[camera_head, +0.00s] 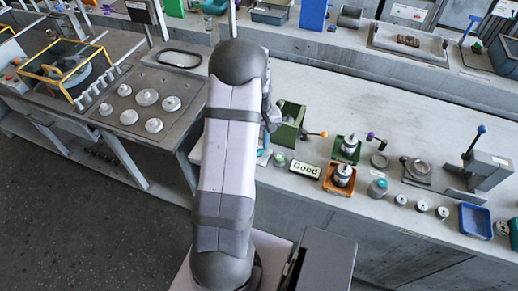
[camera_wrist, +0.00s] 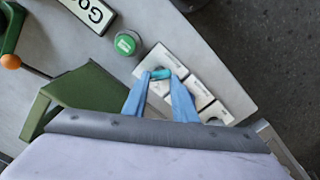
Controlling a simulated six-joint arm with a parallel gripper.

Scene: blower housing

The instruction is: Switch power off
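A pale switch panel with several labelled white plates (camera_wrist: 206,94) lies on the bench in the wrist view. A small teal switch piece (camera_wrist: 161,73) sits on its upper left plate. My gripper (camera_wrist: 161,77) has two blue fingers, spread apart with their tips on either side of the teal piece. I cannot tell whether they touch it. The lettering on the plates is too small to read. In the head view my arm hides most of the panel.
A round green button (camera_wrist: 126,43) and a "Good" sign (camera_head: 305,169) are beside the panel. A green fixture (camera_head: 289,123) with an orange-knobbed lever stands close by. Orange tray (camera_head: 336,189), blue tray (camera_head: 474,219) and a blue-handled press (camera_head: 486,169) are farther right.

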